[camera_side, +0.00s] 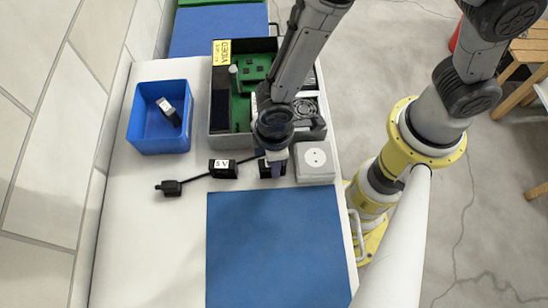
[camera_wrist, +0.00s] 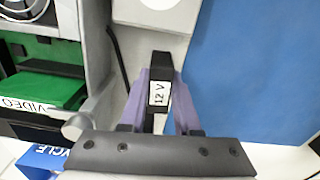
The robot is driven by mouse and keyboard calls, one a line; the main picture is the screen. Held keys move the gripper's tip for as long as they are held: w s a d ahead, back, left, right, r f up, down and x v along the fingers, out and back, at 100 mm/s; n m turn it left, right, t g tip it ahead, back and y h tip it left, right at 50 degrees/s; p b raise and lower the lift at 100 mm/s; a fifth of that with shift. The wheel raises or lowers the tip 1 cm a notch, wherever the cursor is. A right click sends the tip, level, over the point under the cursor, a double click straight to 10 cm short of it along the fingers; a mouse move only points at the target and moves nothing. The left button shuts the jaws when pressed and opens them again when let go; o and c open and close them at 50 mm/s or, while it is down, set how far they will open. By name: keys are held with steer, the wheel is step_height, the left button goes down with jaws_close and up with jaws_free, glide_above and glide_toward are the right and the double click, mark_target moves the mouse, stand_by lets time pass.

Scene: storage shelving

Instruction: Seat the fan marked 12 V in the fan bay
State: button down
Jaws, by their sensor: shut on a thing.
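My gripper (camera_wrist: 159,88) is shut on the 12 V fan (camera_wrist: 161,68), a black block with a white "12 V" label. The label faces the wrist camera, between the two purple fingers. In the side view my gripper (camera_side: 272,162) and this block (camera_side: 265,171) are at the near side of the grey case (camera_side: 217,118), between the 5 V block and a white box. I cannot tell whether the block touches the table. The case holds a green board and a round fan grille (camera_side: 307,106), which also shows in the wrist view (camera_wrist: 22,8). My arm hides part of the case; I cannot make out the fan bay.
A black block marked 5 V (camera_side: 222,169) stands to the left. The white box (camera_side: 315,161) is close on the right. A blue bin (camera_side: 160,142) holds a small item. The blue mat (camera_side: 275,245) is clear.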

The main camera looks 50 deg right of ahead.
steer(key=s+d+r, duration=0.9)
steer(key=d+r, duration=0.2)
steer(key=r, duration=0.1)
steer(key=m, duration=0.1)
glide_above(256, 76)
steer(key=s+a, duration=0.3)
steer(key=s, duration=0.1)
step_height(256, 76, down, 8)
steer(key=shift+a+f, duration=0.1)
steer(key=shift+w+f, duration=0.15)
steer(key=shift+f, duration=0.05)
steer(key=shift+w+f, duration=0.1)
steer(key=shift+f, duration=1.5)
